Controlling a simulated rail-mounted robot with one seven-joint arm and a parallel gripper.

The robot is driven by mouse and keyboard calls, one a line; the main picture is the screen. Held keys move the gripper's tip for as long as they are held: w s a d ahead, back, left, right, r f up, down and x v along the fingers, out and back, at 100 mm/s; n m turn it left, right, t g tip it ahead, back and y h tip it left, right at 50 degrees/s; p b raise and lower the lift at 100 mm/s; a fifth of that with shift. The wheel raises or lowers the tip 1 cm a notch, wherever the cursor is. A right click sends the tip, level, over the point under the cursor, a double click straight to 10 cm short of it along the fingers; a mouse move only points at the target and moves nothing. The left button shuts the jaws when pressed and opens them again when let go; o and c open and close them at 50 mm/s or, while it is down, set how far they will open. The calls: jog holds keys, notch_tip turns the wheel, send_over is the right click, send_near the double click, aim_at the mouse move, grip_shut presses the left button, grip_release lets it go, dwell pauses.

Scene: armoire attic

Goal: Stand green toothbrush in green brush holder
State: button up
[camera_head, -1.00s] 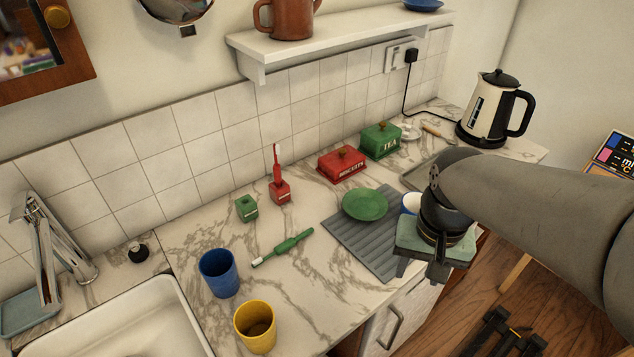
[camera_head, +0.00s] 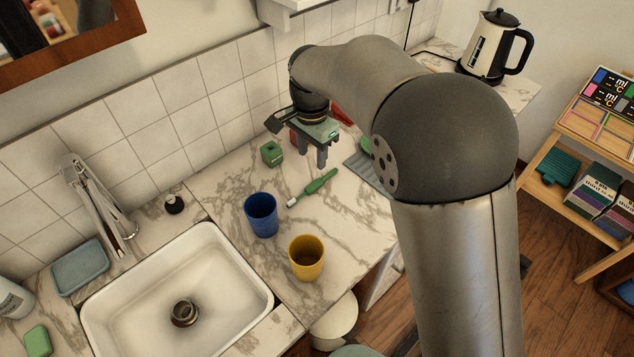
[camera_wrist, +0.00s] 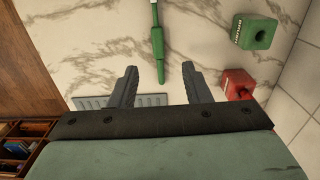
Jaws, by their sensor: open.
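The green toothbrush (camera_head: 315,187) lies flat on the marble counter, its white bristle head toward the lower left. In the wrist view its green handle (camera_wrist: 158,45) runs up from between my fingertips' line of sight. The green brush holder (camera_head: 271,153) is a small cube with a hole in its top, empty, behind the toothbrush near the tiled wall; it also shows in the wrist view (camera_wrist: 253,32). My gripper (camera_head: 315,160) is open and empty, pointing down above the counter, near the toothbrush's handle end. The wrist view shows its two fingers (camera_wrist: 160,80) apart, with the handle beyond them.
A red holder (camera_wrist: 236,83) stands close by the right finger in the wrist view. A blue cup (camera_head: 261,215) and a yellow cup (camera_head: 306,258) stand in front of the toothbrush. A grey ribbed mat (camera_head: 366,168) lies to the right. The sink (camera_head: 245,270) is at left.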

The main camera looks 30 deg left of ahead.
send_over(316, 183)
jog(key=f, duration=0.4)
jog(key=shift+s+a+f, duration=0.25)
jog(key=shift+s+f, duration=0.05)
jog(key=shift+f, duration=0.05)
jog(key=shift+w+d+f+p, duration=0.15)
jog(key=shift+f+p, duration=0.4)
jog(key=shift+f, duration=0.8)
jog(key=shift+w+d+f+p, duration=0.15)
jog(key=shift+f+p, duration=0.4)
jog(key=shift+f, duration=0.75)
jog(key=shift+a, duration=0.1)
grip_shut()
